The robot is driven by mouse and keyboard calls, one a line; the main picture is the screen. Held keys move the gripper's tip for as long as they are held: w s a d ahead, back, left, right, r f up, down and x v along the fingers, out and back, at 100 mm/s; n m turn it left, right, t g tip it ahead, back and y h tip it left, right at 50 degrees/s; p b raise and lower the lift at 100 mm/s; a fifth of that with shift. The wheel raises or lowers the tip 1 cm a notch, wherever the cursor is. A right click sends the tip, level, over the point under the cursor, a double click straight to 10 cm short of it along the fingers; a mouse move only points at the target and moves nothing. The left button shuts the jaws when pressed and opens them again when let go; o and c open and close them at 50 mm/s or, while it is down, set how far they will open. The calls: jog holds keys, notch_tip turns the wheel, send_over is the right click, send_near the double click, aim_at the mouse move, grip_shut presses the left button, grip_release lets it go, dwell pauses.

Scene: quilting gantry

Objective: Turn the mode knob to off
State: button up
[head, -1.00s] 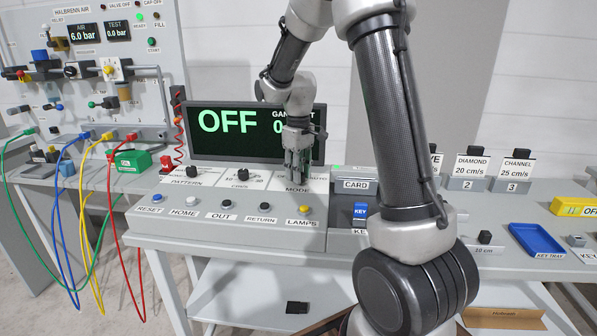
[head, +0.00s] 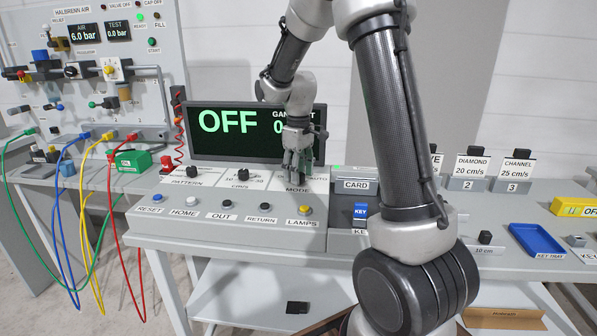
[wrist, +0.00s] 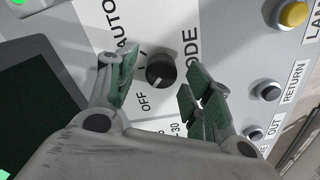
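The black mode knob (wrist: 160,72) sits on a white plate marked AUTO, MODE and OFF in the wrist view. A small light mark on its lower edge faces the OFF label (wrist: 150,103). My gripper (wrist: 160,86) is open, with one green-padded finger on each side of the knob and visible gaps between pads and knob. In the head view my gripper (head: 297,166) points down over the MODE label and hides the knob. The display (head: 245,128) behind reads OFF in large green letters.
The pattern knob (head: 192,171) and another black knob stand left of my gripper. A row of buttons, including the yellow LAMPS button (head: 305,210), runs along the panel front. The display stands close behind my gripper. The card holder (head: 355,184) is to the right.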

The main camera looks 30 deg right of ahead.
notch_tip(320, 180, up, 12)
dwell(0.6)
dwell(0.4)
